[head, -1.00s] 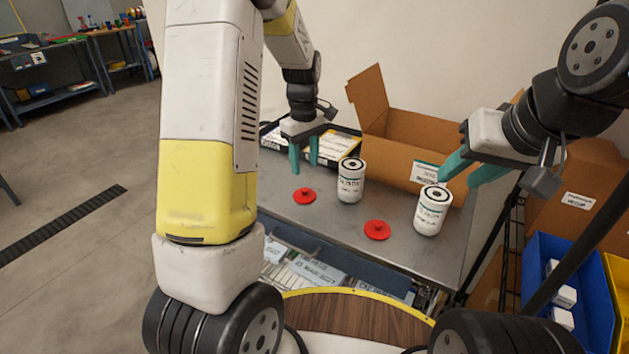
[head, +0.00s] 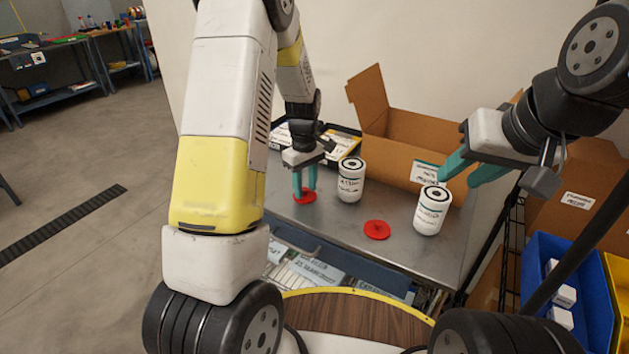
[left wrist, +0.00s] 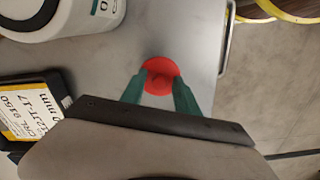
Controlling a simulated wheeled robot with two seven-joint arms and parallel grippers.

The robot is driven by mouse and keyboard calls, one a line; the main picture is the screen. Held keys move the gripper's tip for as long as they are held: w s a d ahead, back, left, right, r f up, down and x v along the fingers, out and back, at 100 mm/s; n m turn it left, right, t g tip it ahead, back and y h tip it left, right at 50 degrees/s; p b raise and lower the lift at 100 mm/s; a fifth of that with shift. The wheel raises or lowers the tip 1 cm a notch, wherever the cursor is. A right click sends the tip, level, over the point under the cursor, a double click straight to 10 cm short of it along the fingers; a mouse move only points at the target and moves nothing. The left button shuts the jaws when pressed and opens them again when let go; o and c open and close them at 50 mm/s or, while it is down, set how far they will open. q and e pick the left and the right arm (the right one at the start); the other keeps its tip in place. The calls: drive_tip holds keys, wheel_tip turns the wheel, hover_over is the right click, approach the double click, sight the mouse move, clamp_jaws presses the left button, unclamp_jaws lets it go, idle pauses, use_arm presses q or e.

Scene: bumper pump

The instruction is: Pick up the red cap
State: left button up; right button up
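Two red caps lie on the metal table (head: 330,225). My left gripper (head: 305,192) is open right over the left red cap (head: 305,197), which shows between and behind its teal fingers. In the left wrist view this cap (left wrist: 161,69) lies between the open fingertips (left wrist: 160,88); I cannot tell whether they touch it. The other red cap (head: 377,230) lies to the right, clear of both grippers. My right gripper (head: 462,170) is open, its fingers by the top of the right white canister (head: 432,210). Another white canister (head: 350,180) stands near the left gripper.
An open cardboard box (head: 400,135) stands at the back of the table. A black tray (head: 345,140) with labelled packs lies behind my left gripper. A blue bin (head: 540,300) and a yellow bin (head: 615,270) are at the right. The table's front edge is clear.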

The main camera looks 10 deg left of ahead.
use_arm(q)
clamp_jaws()
